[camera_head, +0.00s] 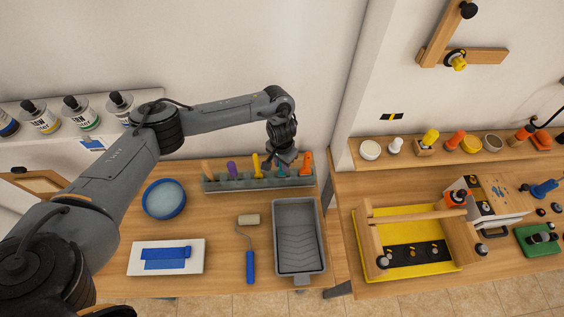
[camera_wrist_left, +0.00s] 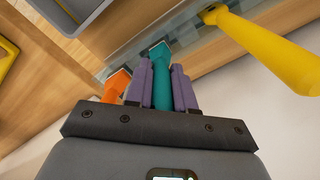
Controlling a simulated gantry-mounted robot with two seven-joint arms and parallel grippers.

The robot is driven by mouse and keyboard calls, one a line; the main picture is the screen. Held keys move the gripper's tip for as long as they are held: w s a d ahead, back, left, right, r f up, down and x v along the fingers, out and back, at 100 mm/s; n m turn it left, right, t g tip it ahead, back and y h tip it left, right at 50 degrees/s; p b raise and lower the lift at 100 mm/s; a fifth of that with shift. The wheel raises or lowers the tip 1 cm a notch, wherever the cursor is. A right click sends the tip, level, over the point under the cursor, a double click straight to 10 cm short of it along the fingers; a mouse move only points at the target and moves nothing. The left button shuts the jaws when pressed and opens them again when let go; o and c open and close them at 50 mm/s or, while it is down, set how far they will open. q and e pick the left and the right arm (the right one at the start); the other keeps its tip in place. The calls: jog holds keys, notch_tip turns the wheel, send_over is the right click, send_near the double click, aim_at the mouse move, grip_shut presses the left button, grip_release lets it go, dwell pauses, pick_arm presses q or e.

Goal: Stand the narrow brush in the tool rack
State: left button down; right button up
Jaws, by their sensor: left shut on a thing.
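The tool rack (camera_head: 262,185) is a long grey rack at the back of the left table, against the wall. My left gripper (camera_head: 283,166) is over its right part. In the left wrist view, my left gripper (camera_wrist_left: 162,85) has its purple fingers shut on the handle of a teal tool (camera_wrist_left: 161,78), which I take to be the narrow brush. The teal tool's lower end is at the rack, between the orange and yellow tools. I cannot tell how deep it sits. The gripper hides much of it from the head camera. My right gripper is not in view.
The rack also holds tan (camera_head: 207,171), purple (camera_head: 231,168), yellow (camera_head: 256,165) and orange (camera_head: 306,163) tools. In front lie a grey paint tray (camera_head: 299,237), a roller (camera_head: 250,262), a blue bowl (camera_head: 163,199) and a white board (camera_head: 192,261).

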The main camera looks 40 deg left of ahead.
pick_arm(q)
jog(key=c, duration=0.9)
grip_release()
jog(key=shift+r, duration=0.55)
notch_tip(320, 180, up, 9)
jog(key=shift+s+r+p, duration=0.1)
jog(key=shift+r+p, duration=0.1)
jog(key=shift+p, duration=0.85)
jog(key=shift+r, duration=0.15)
